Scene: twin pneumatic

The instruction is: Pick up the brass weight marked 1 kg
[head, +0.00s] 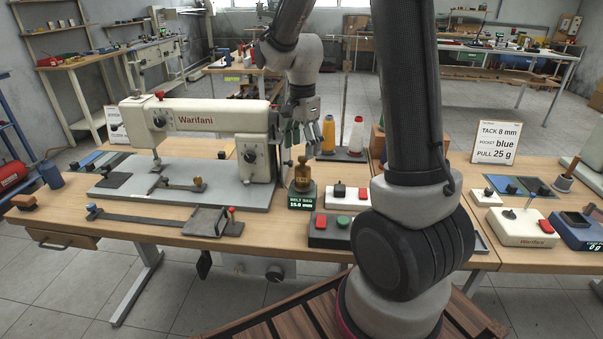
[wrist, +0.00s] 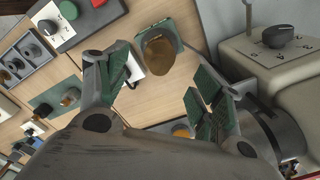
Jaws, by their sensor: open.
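A brass weight (head: 302,177) with a knob on top stands upright on a small dark green gauge block (head: 302,201) to the right of the sewing machine. Its marking is not readable. The wrist view shows the brass weight (wrist: 158,56) from above, on the block's green top (wrist: 171,27). My gripper (head: 298,132) is above the weight, fingers pointing down. In the wrist view its green-padded fingers (wrist: 161,72) are spread apart, with the weight seen between and just beyond them. I see no contact with the weight.
The cream sewing machine (head: 195,118) stands close on the left. Yellow (head: 328,134) and white (head: 356,136) thread cones stand behind. Bare wood shows in front.

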